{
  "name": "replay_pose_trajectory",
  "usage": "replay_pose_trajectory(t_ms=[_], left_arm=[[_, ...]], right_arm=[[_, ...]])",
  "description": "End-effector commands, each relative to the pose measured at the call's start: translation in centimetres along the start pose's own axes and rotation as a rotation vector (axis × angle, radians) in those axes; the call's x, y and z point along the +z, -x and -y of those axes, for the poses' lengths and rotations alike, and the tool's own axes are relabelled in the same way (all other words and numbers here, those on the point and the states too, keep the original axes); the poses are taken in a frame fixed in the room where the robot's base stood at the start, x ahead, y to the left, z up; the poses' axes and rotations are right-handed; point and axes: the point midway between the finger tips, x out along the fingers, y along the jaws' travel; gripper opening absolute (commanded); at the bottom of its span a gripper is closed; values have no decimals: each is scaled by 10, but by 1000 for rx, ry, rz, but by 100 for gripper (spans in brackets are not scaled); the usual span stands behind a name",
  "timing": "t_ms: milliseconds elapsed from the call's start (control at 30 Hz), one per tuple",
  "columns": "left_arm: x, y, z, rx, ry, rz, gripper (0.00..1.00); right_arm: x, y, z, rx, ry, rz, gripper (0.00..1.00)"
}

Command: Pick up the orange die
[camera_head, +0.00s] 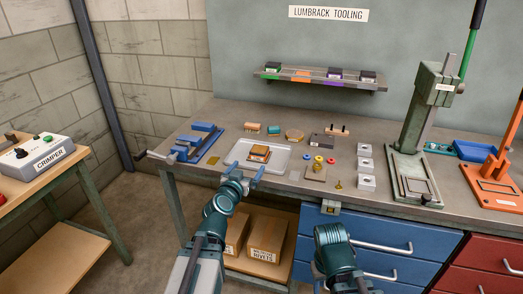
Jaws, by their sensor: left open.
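The orange die (259,153) is a small block with orange and dark parts. It lies on a pale grey tray (281,166) on the workbench. My left gripper (243,173) is open and empty at the near edge of the tray, with its fingers apart. It is just in front of the die and a little left of it, not around it.
Several small parts and white blocks (366,166) lie to the right. A green-handled press (418,120) and an orange press (497,175) stand farther right. A wall shelf (318,80) holds more dies.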

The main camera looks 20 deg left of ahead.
Motion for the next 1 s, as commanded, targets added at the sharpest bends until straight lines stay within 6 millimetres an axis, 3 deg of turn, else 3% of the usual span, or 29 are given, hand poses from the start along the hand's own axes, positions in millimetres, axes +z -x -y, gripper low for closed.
replay_pose_trajectory(t_ms=[267, 633, 1000], left_arm=[[0, -16, 0, 1, 0, 1, 100], [1, -81, 0, 1, 0, 1, 100], [0, -96, 0, 1, 1, 1, 100]], right_arm=[[0, -3, 0, 0, 0, 0, 50], [-1, -12, 1, 0, 0, 0, 50], [-1, -14, 1, 0, 0, 0, 50]])
